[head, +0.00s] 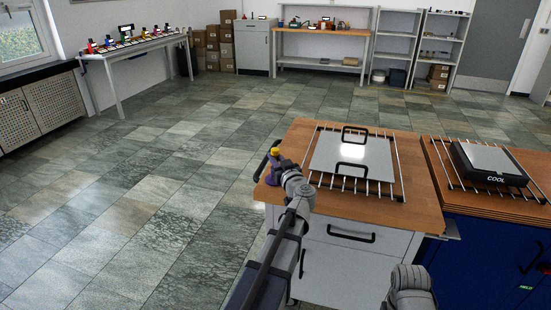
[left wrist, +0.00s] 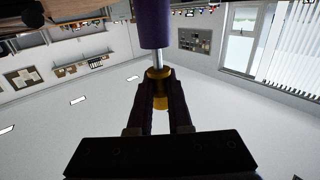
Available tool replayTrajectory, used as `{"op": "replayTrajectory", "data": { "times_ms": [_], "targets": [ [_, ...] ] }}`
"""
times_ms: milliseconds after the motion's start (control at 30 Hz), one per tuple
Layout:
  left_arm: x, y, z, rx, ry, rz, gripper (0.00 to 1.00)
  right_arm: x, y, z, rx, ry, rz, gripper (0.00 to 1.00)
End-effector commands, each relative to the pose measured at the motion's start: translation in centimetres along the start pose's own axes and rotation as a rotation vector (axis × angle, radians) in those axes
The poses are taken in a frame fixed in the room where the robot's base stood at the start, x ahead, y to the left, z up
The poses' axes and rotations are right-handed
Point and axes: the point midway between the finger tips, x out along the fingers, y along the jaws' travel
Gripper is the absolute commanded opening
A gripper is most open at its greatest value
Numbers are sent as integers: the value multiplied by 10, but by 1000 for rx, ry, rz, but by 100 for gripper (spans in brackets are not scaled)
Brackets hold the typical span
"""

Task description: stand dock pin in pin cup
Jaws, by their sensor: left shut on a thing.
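The dock pin has a yellow end (head: 275,151), a silver shaft (left wrist: 157,60) and a purple body (left wrist: 154,22). My left gripper (left wrist: 158,92) is shut on its yellow part. In the head view the left gripper (head: 270,163) is by the near left corner of the wooden bench top (head: 421,212), with the purple part low and the yellow end up. The pin looks roughly upright; I cannot tell whether it touches anything. I cannot make out the pin cup in either view. My right gripper is out of view.
A plate with two black handles (head: 350,158) lies on a wire rack (head: 397,187) on the bench. To the right, a block marked COOL (head: 490,163) sits on another rack on a blue cabinet (head: 487,255). The floor to the left is clear.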

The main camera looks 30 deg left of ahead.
Motion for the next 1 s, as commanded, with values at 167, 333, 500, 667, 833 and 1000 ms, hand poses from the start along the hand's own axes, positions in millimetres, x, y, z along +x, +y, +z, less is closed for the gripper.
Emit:
{"op": "replayTrajectory", "data": {
  "times_ms": [167, 333, 500, 667, 833, 1000],
  "targets": [
    [0, 0, 6, 0, 0, 0, 0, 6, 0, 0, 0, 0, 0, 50],
    [0, 0, 10, 0, 0, 0, 0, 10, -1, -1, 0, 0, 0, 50],
    [0, 0, 14, 0, 0, 0, 0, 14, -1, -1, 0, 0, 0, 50],
    [0, 0, 18, 0, 0, 0, 0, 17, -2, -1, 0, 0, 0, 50],
    [0, 0, 22, 0, 0, 0, 0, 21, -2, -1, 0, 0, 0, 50],
    [0, 0, 22, 0, 0, 0, 27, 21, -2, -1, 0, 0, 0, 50]
  ]
}}
